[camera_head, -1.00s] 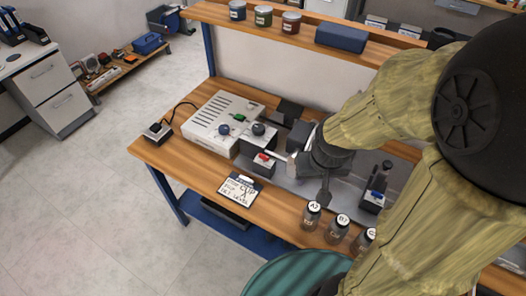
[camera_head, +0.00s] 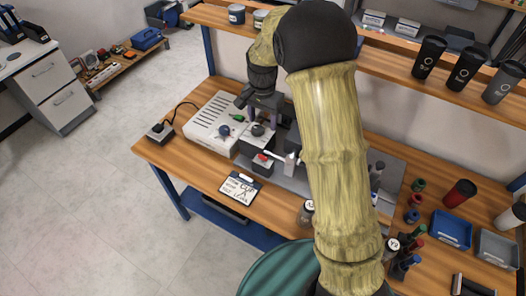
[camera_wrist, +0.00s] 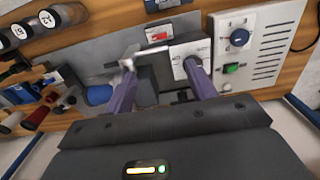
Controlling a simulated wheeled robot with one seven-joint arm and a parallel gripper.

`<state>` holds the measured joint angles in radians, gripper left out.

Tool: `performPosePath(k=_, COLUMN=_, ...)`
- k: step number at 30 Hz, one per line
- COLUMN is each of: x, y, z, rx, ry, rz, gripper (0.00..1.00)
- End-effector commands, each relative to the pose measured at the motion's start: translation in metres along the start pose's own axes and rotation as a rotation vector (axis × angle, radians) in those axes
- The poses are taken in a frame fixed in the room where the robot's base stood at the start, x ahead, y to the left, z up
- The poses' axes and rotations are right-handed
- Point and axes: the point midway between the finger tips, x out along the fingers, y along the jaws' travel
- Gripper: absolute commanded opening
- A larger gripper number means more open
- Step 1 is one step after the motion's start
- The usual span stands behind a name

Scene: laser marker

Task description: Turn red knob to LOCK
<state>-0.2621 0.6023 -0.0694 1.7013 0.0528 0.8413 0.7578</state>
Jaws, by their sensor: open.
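The red knob (camera_head: 263,157) sits on a small dark box in front of the white control unit (camera_head: 212,113). In the wrist view the red knob (camera_wrist: 162,36) shows at the top centre, beyond my fingertips, and its pointer direction is too small to read. My gripper (camera_wrist: 158,66) is open and empty, its two purple-grey fingers apart. The right finger overlaps a light panel (camera_wrist: 180,52) and hides part of it. In the head view my gripper (camera_head: 262,102) is above the back of the unit, behind the red knob and apart from it.
A white lever-like part (camera_head: 288,163) stands right of the red knob. A clipboard (camera_head: 240,187) lies in front. Jars stand near the front edge; a shelf overhangs the back.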

Motion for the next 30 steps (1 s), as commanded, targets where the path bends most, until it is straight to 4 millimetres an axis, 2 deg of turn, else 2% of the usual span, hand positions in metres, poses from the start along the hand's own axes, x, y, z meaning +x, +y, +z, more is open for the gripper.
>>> performPosePath(k=11, x=0.008, y=0.001, z=0.000, rx=-0.002, ry=-0.001, rz=0.001, gripper=0.56)
performPosePath(k=17, x=0.035, y=0.002, z=0.000, rx=-0.002, ry=-0.002, rz=0.003, gripper=0.56)
performPosePath(k=30, x=0.111, y=0.002, z=0.001, rx=-0.002, ry=-0.003, rz=0.002, gripper=0.56)
